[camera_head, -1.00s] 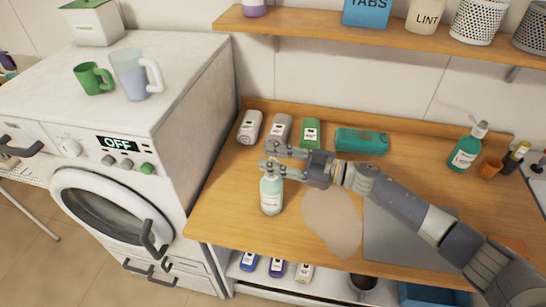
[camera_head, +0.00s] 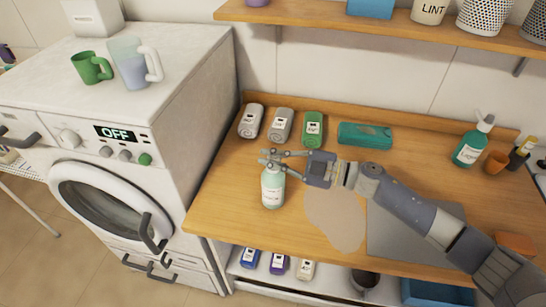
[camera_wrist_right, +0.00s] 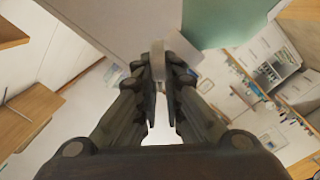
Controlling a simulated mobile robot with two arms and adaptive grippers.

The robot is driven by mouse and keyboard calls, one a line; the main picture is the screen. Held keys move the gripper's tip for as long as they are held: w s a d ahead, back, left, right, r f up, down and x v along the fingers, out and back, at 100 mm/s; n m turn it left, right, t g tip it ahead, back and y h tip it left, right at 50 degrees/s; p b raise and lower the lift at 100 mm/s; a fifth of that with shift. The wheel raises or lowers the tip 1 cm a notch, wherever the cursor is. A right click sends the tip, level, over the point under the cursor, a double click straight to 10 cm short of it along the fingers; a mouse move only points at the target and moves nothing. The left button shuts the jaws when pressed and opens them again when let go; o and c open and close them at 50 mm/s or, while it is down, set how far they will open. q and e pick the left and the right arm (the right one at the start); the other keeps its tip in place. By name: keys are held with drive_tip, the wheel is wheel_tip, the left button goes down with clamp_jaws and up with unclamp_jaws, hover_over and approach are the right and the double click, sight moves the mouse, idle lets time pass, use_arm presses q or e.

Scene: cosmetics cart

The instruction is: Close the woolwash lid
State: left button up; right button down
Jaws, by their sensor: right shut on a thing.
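The woolwash bottle (camera_head: 272,190), pale mint with a white label, stands upright near the left front of the wooden counter. My right gripper (camera_head: 271,160) reaches in from the right at the bottle's top and covers most of it. In the right wrist view, my right gripper (camera_wrist_right: 158,72) is shut, with a small pale grey piece (camera_wrist_right: 157,60), seemingly the lid, between its fingertips. A mint surface (camera_wrist_right: 225,22), likely the bottle, shows just beyond. Whether the lid is fully down is hidden by the fingers. My left gripper is not in view.
A pump bottle (camera_head: 470,148) stands at the right. The washing machine (camera_head: 175,120) is on the left, with a shelf (camera_head: 380,24) above.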

drive_tip(key=c, duration=1.7)
unclamp_jaws()
drive_tip(key=shift+f, duration=0.1)
